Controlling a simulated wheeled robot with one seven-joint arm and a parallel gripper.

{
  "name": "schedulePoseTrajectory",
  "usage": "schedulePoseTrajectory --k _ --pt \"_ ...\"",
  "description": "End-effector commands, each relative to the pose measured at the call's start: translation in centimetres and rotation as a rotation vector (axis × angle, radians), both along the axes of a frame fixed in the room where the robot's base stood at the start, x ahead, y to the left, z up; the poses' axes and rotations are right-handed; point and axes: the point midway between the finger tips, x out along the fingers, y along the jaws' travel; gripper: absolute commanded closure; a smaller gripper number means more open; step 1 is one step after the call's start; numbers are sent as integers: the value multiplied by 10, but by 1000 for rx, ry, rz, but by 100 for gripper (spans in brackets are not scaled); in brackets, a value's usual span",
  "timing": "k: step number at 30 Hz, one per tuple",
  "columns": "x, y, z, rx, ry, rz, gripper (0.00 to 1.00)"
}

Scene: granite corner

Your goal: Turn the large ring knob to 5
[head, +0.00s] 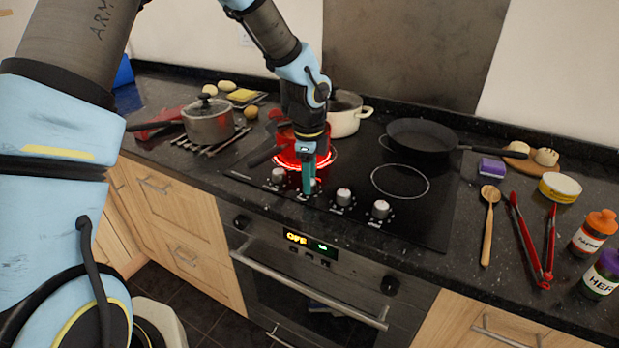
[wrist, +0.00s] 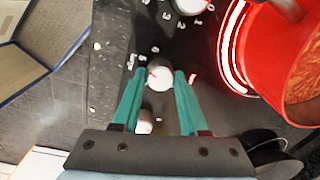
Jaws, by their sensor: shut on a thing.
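My gripper (head: 309,190) points down at the row of hob knobs, with its teal fingers on the second knob from the left. In the wrist view my gripper (wrist: 160,82) is shut on a pale round knob (wrist: 160,77), one finger on each side. Printed numbers, among them 5 and 6, curve around this knob. Its pointer setting is too small to read. A red-glowing ring (head: 318,166) on the black hob (head: 420,222) lies just behind the gripper, under a red pan (head: 284,137), which also shows in the wrist view (wrist: 262,50).
Other knobs stand close by: one to the left (head: 279,175) and two to the right (head: 343,196) (head: 381,208). A cream pot (head: 345,121) and a black frying pan (head: 420,137) stand farther back. The oven front (head: 300,285) is below.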

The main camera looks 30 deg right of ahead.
Motion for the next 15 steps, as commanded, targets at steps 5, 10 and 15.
schedulePoseTrajectory --k 5,10,15 --pt "0 0 0 0 0 1 46" --pt "0 0 0 0 0 1 27" --pt "0 0 0 0 0 1 27"
